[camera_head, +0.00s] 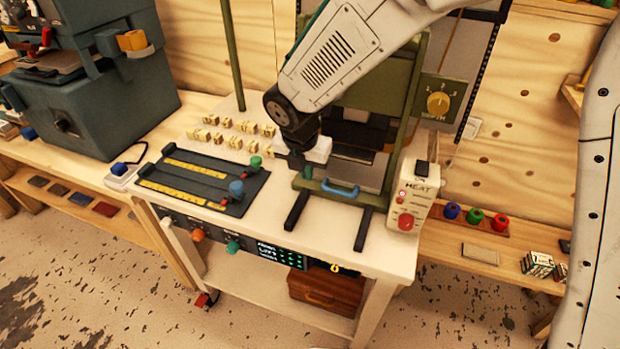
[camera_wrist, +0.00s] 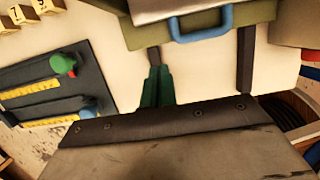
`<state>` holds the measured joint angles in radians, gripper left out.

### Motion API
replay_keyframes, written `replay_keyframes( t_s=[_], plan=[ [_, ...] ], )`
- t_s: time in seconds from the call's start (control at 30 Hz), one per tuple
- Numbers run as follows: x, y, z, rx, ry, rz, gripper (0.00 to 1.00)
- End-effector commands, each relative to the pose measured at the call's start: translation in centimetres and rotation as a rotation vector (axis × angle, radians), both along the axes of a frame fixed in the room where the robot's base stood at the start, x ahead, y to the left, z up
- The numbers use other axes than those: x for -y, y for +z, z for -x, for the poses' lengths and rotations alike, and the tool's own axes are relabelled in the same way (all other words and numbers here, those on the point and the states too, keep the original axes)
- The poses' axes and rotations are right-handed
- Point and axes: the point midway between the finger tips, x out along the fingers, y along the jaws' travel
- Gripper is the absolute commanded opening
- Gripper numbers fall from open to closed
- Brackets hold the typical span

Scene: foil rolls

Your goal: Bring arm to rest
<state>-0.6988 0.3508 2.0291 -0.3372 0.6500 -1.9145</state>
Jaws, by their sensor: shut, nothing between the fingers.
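My gripper (camera_wrist: 157,78) shows in the wrist view as two dark green fingers close together, with nothing between them. They appear above the white tabletop (camera_wrist: 112,60), in line with a dark foot of the green press, and I see no clear contact. In the head view my white arm comes down from the top right in front of the green press (camera_head: 412,112). Its dark wrist joint is by the press's left side, and the fingertips are hard to make out there. The press's blue handle (camera_head: 340,188) also shows in the wrist view (camera_wrist: 200,30).
A black panel with yellow scales and knobs (camera_head: 205,178) lies left of the press. The HEAT box (camera_head: 413,195) is at the right. A large dark machine (camera_head: 90,100) stands at the left. The table's front strip is mostly clear.

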Motion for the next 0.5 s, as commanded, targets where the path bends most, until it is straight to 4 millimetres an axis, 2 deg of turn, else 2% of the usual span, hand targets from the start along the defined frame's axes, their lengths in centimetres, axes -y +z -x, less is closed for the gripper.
replay_keyframes(
  t_s=[0.1, 0.2, 0.5],
  plan=[
    [-0.3, 2.1, 0.5, 0.002, 0.004, -0.003, 0.00],
    [-0.3, 3.2, 0.8, 0.001, 0.002, -0.001, 0.00],
    [-0.2, 3.9, 1.0, 0.000, -0.033, -0.007, 0.00]
  ],
)
